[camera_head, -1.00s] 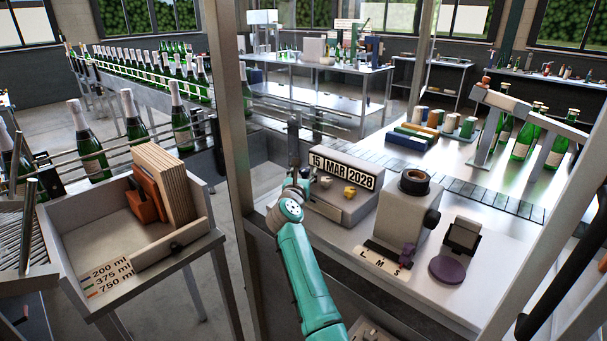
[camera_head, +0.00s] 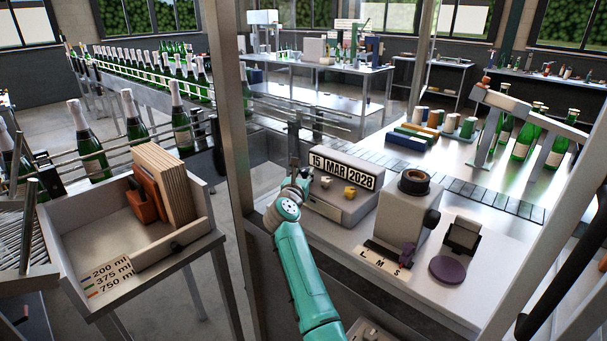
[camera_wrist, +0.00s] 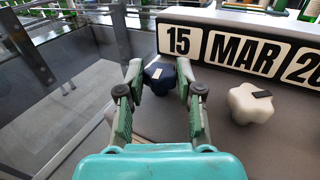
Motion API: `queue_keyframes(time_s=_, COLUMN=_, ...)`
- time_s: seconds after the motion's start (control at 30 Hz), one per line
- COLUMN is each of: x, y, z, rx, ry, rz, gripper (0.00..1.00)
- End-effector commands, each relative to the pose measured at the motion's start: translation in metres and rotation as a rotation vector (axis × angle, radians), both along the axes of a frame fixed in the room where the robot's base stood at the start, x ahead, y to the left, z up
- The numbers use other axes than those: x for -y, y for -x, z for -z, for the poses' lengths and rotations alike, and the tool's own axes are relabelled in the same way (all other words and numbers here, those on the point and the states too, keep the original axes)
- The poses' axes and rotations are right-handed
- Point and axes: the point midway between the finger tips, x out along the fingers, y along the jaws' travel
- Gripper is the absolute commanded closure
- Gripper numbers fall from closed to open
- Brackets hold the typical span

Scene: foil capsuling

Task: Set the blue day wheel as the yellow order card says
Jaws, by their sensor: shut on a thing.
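The blue day wheel (camera_wrist: 159,78) is a dark blue lobed knob with a pale mark, below the day window in the wrist view. My gripper (camera_wrist: 161,88) is shut on it, one finger on each side. In the head view my gripper (camera_head: 300,186) is at the left front of the date coder (camera_head: 343,206), and the arm hides the blue wheel there. The display (camera_head: 342,169) reads 15 MAR 2028; in the wrist view the day window (camera_wrist: 179,40) shows 15. I cannot make out the yellow order card in these frames.
A white wheel (camera_wrist: 249,103) sits right of the blue one, and a yellow wheel (camera_head: 350,192) is further right. A grey post (camera_head: 232,120) stands left of my arm. A grey device (camera_head: 405,210) stands right of the coder.

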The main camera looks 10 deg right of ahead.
Motion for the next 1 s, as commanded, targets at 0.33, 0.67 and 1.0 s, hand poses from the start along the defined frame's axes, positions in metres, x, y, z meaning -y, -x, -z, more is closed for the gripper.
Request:
queue_keyframes(time_s=0.33, x=-0.0031, y=-0.0024, z=0.0016, rx=-0.005, ry=0.000, rz=0.133, gripper=0.99)
queue_keyframes(time_s=0.67, x=-0.0040, y=-0.0039, z=0.0026, rx=-0.007, ry=0.000, rz=0.278, gripper=0.99)
queue_keyframes(time_s=1.0, x=-0.0055, y=-0.0074, z=0.0032, rx=-0.008, ry=-0.003, rz=0.390, gripper=0.99)
